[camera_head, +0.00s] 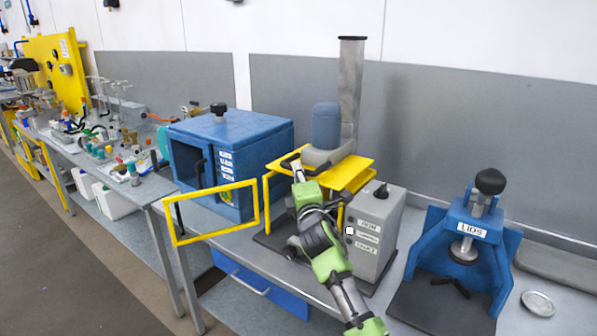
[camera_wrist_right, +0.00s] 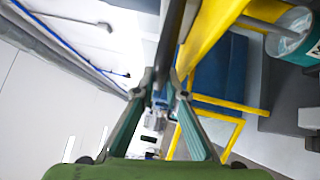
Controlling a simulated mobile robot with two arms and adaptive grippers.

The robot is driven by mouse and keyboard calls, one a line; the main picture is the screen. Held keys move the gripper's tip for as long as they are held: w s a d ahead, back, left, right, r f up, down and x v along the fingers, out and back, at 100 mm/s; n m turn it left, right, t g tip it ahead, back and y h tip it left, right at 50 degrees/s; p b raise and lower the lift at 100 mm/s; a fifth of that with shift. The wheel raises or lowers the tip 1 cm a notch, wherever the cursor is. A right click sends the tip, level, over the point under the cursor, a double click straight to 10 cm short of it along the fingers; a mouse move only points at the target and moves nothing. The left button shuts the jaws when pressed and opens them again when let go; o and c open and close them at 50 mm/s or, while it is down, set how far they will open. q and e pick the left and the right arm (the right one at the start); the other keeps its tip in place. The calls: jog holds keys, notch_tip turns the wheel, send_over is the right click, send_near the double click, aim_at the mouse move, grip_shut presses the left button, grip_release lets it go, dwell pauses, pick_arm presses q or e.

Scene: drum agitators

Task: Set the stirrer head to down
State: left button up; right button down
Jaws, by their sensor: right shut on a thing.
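The stirrer stands on the bench behind my right arm, with a tall metal column (camera_head: 350,85). The stirrer head, with a blue motor (camera_head: 326,125) over a grey housing, sits low on this column, just above a yellow guard plate (camera_head: 352,166). A dark handle reaches left from the head. My right gripper (camera_head: 297,167) is at this handle, and its fingers come together on a dark bar in the wrist view (camera_wrist_right: 160,98). The arm hides the area under the head. My left gripper is not in view.
A yellow gate frame (camera_head: 215,240) swings out at the bench front. A blue cabinet (camera_head: 232,140) stands left, a grey control box (camera_head: 375,235) right of my arm. A blue lid press (camera_head: 462,245) stands further right, with a round lid (camera_head: 538,303) beside it.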

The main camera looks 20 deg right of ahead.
notch_tip(320, 180, down, 4)
jog(key=shift+r+b, duration=0.1)
jog(key=shift+b, duration=1.05)
jog(key=c, duration=2.3)
grip_release()
jog(key=shift+f, duration=0.2)
jog(key=shift+c, duration=0.2)
jog(key=s+a+f, duration=0.1)
jog(key=s, duration=1.1)
jog(key=shift+a, duration=0.15)
jog(key=shift+w+f, duration=0.1)
